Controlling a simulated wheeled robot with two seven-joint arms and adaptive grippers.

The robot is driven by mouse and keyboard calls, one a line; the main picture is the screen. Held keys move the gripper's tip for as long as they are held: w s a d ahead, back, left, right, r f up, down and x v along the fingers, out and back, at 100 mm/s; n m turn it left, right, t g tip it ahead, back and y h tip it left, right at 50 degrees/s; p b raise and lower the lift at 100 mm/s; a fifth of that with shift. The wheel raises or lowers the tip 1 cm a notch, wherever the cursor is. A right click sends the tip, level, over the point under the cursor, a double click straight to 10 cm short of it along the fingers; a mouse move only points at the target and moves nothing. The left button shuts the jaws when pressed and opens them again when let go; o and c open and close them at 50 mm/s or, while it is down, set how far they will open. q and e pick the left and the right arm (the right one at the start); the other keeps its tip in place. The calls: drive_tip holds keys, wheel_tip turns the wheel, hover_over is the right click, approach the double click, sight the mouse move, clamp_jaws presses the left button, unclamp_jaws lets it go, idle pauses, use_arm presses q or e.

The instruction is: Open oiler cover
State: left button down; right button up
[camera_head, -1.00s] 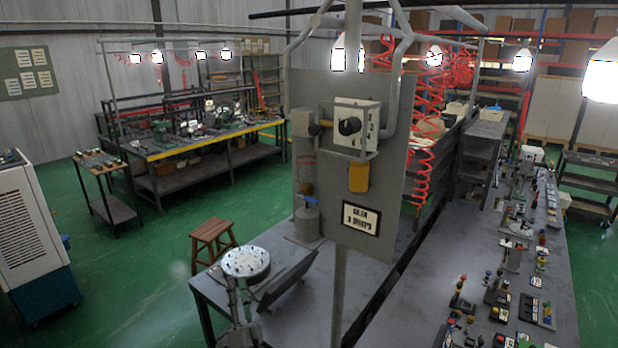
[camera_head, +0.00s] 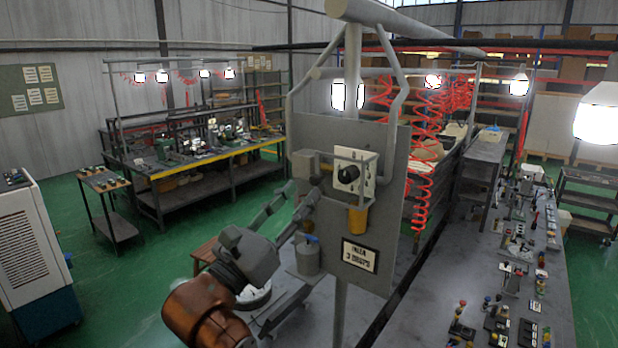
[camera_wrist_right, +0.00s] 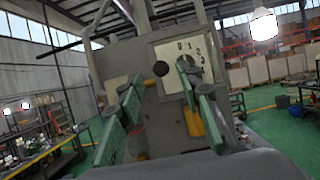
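The oiler assembly is on an upright grey panel (camera_head: 385,150) in the head view. A white dial box with a black knob (camera_head: 347,174) has a yellow cup (camera_head: 357,218) below it. A grey block (camera_head: 304,164) is to its left, and a grey canister (camera_head: 307,257) sits lower. I cannot tell which part is the oiler cover. My right gripper (camera_head: 296,196) is open and empty in front of the panel's left side. My left gripper is not in view.
A sign (camera_head: 360,255) is on the panel below the yellow cup. Grey pipes (camera_head: 392,70) frame the panel. A bench with several valve parts (camera_head: 480,285) stands at right, and red coiled hoses (camera_head: 425,130) hang behind.

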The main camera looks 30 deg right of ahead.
sight(312, 181)
drive_tip(key=p+x, duration=0.1)
drive_tip(key=x, duration=0.3)
drive_tip(key=shift+d, duration=0.1)
drive_tip(key=shift+c, duration=0.3)
clamp_jaws()
idle(0.4)
